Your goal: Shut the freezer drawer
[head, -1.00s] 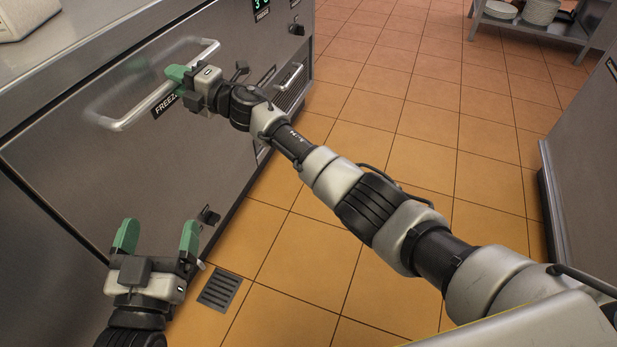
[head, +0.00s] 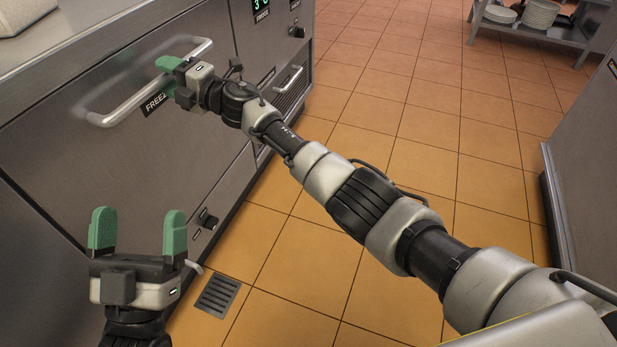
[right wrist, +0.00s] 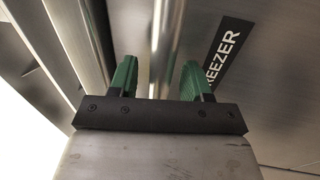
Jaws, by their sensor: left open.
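The freezer drawer (head: 190,135) has a broad steel front with a long bar handle (head: 118,108) and a black FREEZER label, which also shows in the right wrist view (right wrist: 226,50). The front sits close to the cabinet face; I cannot tell whether a small gap is left. My right gripper (head: 168,63) is at the handle, near its far half. In the right wrist view its green fingers (right wrist: 158,82) are apart, with a bright bar running between them. My left gripper (head: 138,230) is open and empty, low in front of the cabinet, below the handle.
A steel counter (head: 100,35) runs above the drawer. A panel with a green display (head: 262,5) and a smaller handle (head: 289,80) is beyond it. The tiled floor (head: 420,120) is clear to the right, with a floor drain (head: 216,296). A steel cabinet (head: 590,160) bounds the right.

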